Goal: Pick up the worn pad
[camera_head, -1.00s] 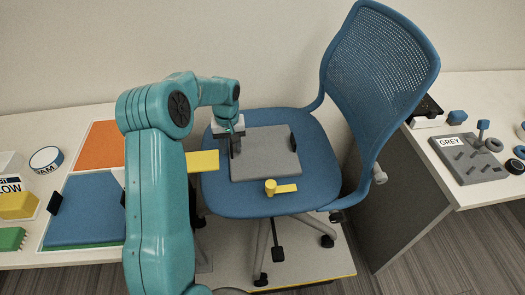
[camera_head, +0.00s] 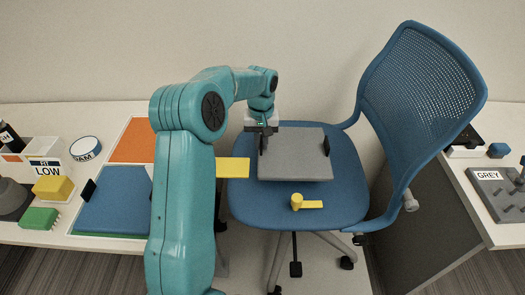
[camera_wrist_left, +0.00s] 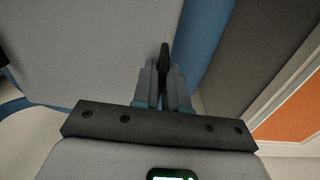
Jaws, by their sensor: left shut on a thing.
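The worn pad seems to be the grey square pad (camera_head: 300,158) with upright black tabs at its two sides, above the blue chair seat (camera_head: 345,208). My left gripper (camera_head: 264,138) is shut on the pad's left black tab. The pad looks raised a little off the seat. In the left wrist view, the fingers (camera_wrist_left: 165,88) pinch the black tab (camera_wrist_left: 164,55), and the grey pad (camera_wrist_left: 85,45) fills the upper left. My right gripper is out of view.
A yellow knob (camera_head: 297,202) sits at the seat's front. The chair's mesh back (camera_head: 425,85) rises at the right. A blue pad (camera_head: 115,208) and an orange panel (camera_head: 133,142) lie on the left table. A tray marked GREY (camera_head: 490,190) is at the right.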

